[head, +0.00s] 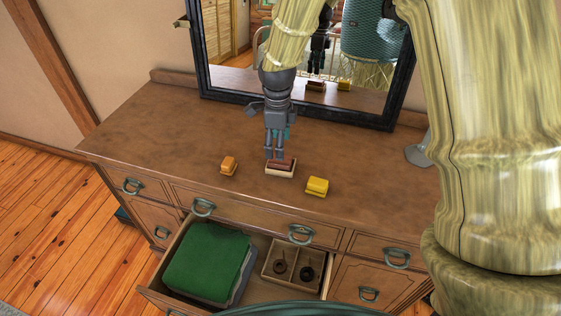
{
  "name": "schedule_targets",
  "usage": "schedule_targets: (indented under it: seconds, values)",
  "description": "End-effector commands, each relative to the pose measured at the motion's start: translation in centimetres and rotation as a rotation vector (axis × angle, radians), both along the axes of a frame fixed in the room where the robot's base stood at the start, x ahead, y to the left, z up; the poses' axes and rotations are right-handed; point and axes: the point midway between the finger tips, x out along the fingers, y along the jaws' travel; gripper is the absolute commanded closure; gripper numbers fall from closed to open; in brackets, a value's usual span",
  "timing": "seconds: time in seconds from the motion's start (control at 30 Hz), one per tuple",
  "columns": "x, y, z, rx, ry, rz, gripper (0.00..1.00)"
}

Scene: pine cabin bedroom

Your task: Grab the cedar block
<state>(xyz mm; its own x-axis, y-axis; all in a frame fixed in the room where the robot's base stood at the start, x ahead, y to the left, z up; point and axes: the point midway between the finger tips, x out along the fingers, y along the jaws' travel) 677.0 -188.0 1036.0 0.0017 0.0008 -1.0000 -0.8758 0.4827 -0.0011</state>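A reddish-brown block (284,162), which looks like the cedar block, sits in a small pale tray (281,174) on the dresser top. My gripper (274,155) points down at the tray's back left, with its fingertips close to the block. The fingers look near each other; I cannot tell whether they touch the block or how far apart they are. Part of the block's back is hidden by the fingers.
An orange block (228,165) lies left of the tray and a yellow block (317,186) right of it. A black-framed mirror (386,108) stands behind. Below, an open drawer (252,296) holds folded green cloth (207,262) and a divided box (272,277). The dresser's left top (150,135) is clear.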

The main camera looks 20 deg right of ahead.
Motion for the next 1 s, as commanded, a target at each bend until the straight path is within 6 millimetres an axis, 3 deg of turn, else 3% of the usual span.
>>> schedule_targets:
  seconds: [0.6,0.93,1.0]
  values:
    - [-0.4,0.0,-4.8,0.0,0.001,0.0,0.32]
    - [-0.3,0.0,-5.2,-0.001,0.0,-0.001,0.32]
    - [-0.3,0.0,-5.2,-0.001,0.0,-0.001,0.41]
